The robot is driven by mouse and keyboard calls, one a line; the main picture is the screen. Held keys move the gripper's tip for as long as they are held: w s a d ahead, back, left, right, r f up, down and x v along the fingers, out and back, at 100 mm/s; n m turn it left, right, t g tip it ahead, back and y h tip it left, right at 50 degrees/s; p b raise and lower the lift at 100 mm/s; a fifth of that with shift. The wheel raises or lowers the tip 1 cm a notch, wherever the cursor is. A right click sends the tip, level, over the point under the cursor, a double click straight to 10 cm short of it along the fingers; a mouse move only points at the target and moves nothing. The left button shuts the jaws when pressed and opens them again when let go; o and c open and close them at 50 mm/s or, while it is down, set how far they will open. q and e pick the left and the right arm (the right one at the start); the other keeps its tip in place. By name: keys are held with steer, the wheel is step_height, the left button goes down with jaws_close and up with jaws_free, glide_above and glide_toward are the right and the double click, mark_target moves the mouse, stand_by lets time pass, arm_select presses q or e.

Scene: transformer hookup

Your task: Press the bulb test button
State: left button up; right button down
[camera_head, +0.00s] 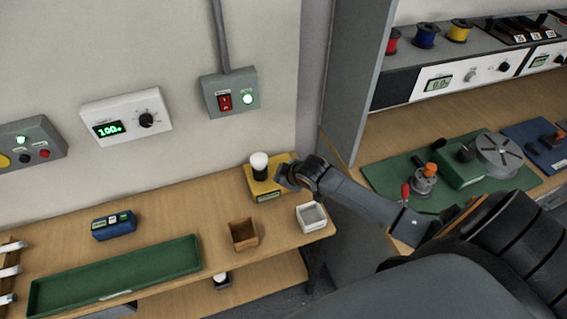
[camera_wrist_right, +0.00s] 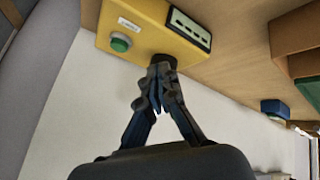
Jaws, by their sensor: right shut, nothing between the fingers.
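The yellow bulb test box (camera_head: 264,188) stands on the wooden bench by the wall, with a white bulb (camera_head: 259,161) in a black socket on top. My right gripper (camera_wrist_right: 161,70) is shut and empty. Its tips overlap the dark socket in that view, to the right of the green button; I cannot tell if they touch. In the head view my right gripper (camera_head: 283,178) is at the box's right side, and the button is hidden.
A wooden box (camera_head: 243,235) and a white container (camera_head: 311,217) stand in front of the yellow box. A green tray (camera_head: 115,276) and a blue device (camera_head: 114,226) are farther left. A grey switch box (camera_head: 229,93) hangs on the wall above.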

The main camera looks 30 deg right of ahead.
steer(key=w+d+r+t, duration=0.1)
steer(key=w+d+r, duration=0.5)
steer(key=r, duration=0.1)
steer(key=shift+w+n+h+p, duration=0.2)
steer(key=shift+n+h+p, duration=0.1)
steer(key=shift+n, duration=0.1)
steer(key=shift+f, duration=0.15)
step_height(320, 180, down, 7)
steer(key=b, duration=0.7)
steer(key=shift+f, duration=0.2)
steer(key=shift+f+b, duration=0.3)
steer(key=shift+f, duration=0.35)
steer(key=shift+f, duration=0.1)
steer(key=shift+f, duration=0.3)
